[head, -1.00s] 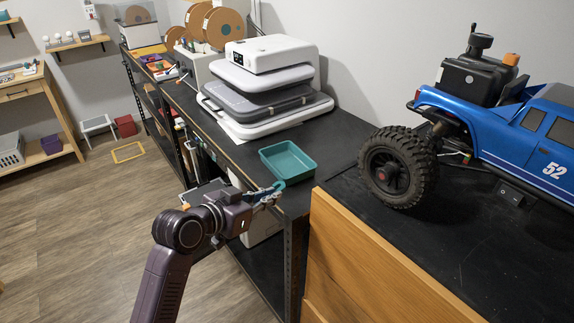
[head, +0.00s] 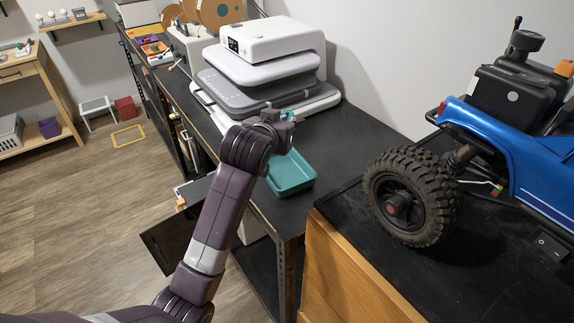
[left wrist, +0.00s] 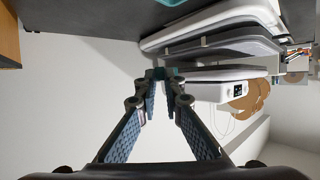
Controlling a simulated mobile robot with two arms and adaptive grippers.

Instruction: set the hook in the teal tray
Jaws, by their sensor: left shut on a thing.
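The teal tray (head: 295,178) is a shallow open box on the dark bench top, near the bench's front corner. My left gripper (head: 286,122) is above the tray's far side in the head view, and my forearm covers part of the tray's left side. My right gripper is in neither view.
A stack of grey and white machines (head: 268,75) stands on the bench behind the tray. A blue crawler with a big black tyre (head: 410,195) stands on the dark-topped wooden cabinet (head: 350,265) to the right. Bare bench lies right of the stack.

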